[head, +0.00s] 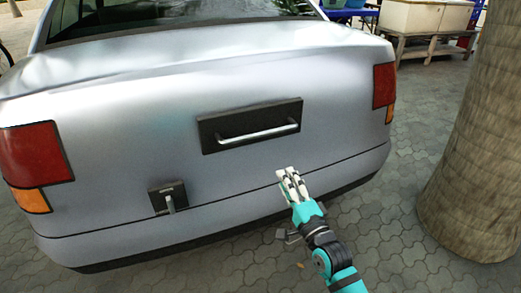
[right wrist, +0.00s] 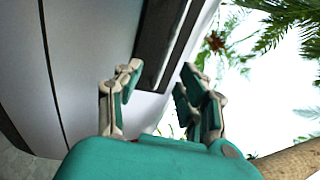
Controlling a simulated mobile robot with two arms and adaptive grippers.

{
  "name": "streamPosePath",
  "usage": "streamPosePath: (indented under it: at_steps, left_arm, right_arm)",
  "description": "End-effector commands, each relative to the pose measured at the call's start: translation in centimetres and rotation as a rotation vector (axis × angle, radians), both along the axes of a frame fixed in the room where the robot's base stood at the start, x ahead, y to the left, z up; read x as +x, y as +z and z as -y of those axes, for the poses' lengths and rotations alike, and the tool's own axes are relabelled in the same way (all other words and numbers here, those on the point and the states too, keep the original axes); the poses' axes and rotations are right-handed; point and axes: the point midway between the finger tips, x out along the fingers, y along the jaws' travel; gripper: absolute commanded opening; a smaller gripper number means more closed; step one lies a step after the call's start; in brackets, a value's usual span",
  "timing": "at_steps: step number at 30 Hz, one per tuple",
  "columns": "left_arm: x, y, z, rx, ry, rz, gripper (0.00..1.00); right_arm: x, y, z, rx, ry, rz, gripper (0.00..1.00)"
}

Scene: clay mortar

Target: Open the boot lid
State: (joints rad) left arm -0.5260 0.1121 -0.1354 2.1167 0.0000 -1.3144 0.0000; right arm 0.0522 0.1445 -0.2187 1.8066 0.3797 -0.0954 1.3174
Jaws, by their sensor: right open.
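The silver car's boot lid (head: 120,115) fills the rear and looks closed. A dark plate (head: 215,130) on it carries a horizontal silver bar handle (head: 258,132). A small dark latch plate (head: 167,197) with a short metal lever sits lower left. My right gripper (head: 287,178) is below and right of the bar handle, apart from it, near the bumper seam. In the right wrist view its fingers (right wrist: 155,95) are spread and empty, with the dark handle plate (right wrist: 163,40) beyond them. My left gripper is not in view.
A thick tree trunk (head: 484,140) stands on the right, close to my right arm. Paving (head: 395,225) between the car and trunk is clear. A wooden bench with a pale box (head: 425,18) stands at the back right.

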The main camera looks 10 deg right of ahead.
Motion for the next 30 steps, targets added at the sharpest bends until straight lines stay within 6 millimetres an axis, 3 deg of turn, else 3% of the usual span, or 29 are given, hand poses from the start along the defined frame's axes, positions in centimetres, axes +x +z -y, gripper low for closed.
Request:
streamPosePath:
  at_steps: [3,8,24,30]
  left_arm:
    - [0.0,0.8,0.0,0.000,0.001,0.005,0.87]
    - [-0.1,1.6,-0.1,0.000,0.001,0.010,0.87]
    - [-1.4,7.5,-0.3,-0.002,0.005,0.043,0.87]
    - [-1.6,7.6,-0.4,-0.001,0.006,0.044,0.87]
  right_arm:
    - [0.2,1.6,-0.2,0.047,0.014,0.028,0.40]
    - [2.0,2.1,-0.8,0.047,0.013,0.030,0.40]
    - [12.8,4.2,-3.9,0.045,0.012,0.028,0.40]
    - [15.4,4.7,-4.6,0.044,0.012,0.026,0.40]
